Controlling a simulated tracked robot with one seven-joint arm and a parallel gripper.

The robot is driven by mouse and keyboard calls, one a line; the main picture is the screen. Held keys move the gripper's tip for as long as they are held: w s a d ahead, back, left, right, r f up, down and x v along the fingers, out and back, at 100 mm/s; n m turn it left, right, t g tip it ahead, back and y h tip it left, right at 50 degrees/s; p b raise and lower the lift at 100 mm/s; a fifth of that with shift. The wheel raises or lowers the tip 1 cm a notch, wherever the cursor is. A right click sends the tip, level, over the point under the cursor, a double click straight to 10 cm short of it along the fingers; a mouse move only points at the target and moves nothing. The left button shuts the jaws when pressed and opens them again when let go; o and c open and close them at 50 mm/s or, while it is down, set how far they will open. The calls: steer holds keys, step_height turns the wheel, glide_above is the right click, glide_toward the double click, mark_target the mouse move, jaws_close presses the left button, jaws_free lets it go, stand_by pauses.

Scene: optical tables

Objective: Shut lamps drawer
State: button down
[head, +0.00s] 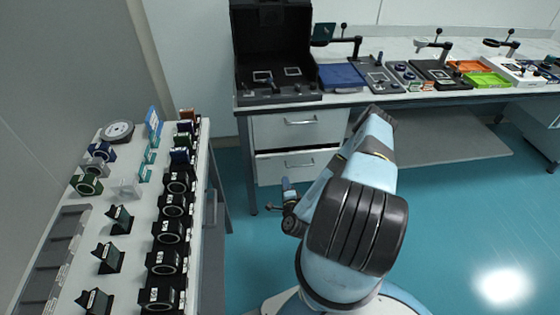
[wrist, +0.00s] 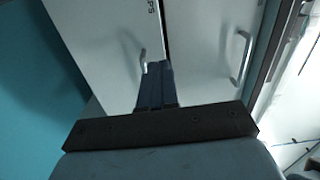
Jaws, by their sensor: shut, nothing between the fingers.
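The lamps drawer (head: 275,171) is the lower of two pale drawer fronts under the back table in the head view. In the wrist view its front (wrist: 95,45) fills the left side, with a label ending in "PS" at the top and a bar handle (wrist: 143,60). A dark gap shows between it and the upper drawer (head: 275,131); how far it stands out I cannot tell. My gripper (wrist: 155,72) is shut and empty. Its fingertips overlap the handle in the wrist view; whether they touch the drawer is unclear. In the head view it is low, before the drawer's bottom.
The upper drawer's handle (wrist: 240,57) is right of my fingers in the wrist view. The back table (head: 350,101) carries a black open box (head: 272,40) and trays. A side table (head: 75,245) with optics stands at left. Teal floor (head: 450,200) is open at right.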

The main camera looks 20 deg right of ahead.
mark_target(280, 156)
steer(key=shift+m+h, duration=0.3)
steer(key=x, duration=1.3)
steer(key=shift+w+f, duration=0.15)
